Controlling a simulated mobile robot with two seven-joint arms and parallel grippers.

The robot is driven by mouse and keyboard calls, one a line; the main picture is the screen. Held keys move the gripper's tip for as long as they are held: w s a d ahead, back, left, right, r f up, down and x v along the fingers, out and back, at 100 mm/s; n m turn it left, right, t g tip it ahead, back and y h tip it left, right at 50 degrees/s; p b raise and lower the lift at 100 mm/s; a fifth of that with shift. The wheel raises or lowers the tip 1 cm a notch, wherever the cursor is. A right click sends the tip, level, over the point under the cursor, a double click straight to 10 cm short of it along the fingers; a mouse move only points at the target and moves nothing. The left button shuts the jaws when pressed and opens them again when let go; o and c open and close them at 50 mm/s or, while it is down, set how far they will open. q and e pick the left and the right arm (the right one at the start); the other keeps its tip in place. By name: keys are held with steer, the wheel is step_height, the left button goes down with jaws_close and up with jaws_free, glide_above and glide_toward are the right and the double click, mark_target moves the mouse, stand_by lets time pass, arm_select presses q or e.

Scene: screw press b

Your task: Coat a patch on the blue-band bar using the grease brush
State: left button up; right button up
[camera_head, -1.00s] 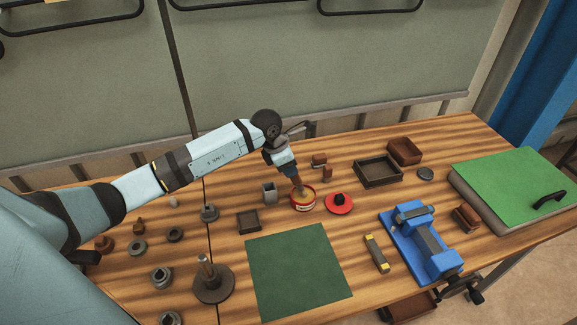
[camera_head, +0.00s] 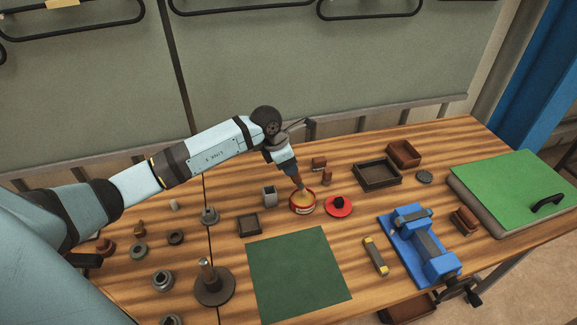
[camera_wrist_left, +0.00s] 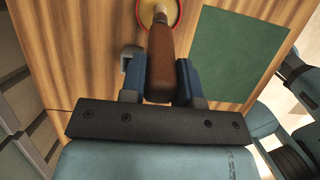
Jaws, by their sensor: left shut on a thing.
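My left gripper (camera_head: 286,168) is shut on the brown handle of the grease brush (camera_head: 294,177). The handle also shows between the fingers in the left wrist view (camera_wrist_left: 160,60). The brush points down into a round red tin (camera_head: 302,208) with yellowish contents, and its tip is at or in them; the bristles are too small to make out. A grey bar (camera_head: 431,241) lies in a blue vise-like fixture (camera_head: 408,249) at the right. A loose dark bar with yellow ends (camera_head: 376,256) lies left of it. I cannot make out a blue band on either bar. My right gripper is not in view.
A red lid with a black knob (camera_head: 339,206) lies right of the tin. A green mat (camera_head: 298,270) lies bare in front. Dark trays (camera_head: 377,174), a green-topped case (camera_head: 512,180) and a spindle on a round base (camera_head: 213,287) stand around.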

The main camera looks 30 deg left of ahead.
arm_select(q)
steer(key=shift+r+p, duration=0.95)
steer(key=shift+r, duration=1.4)
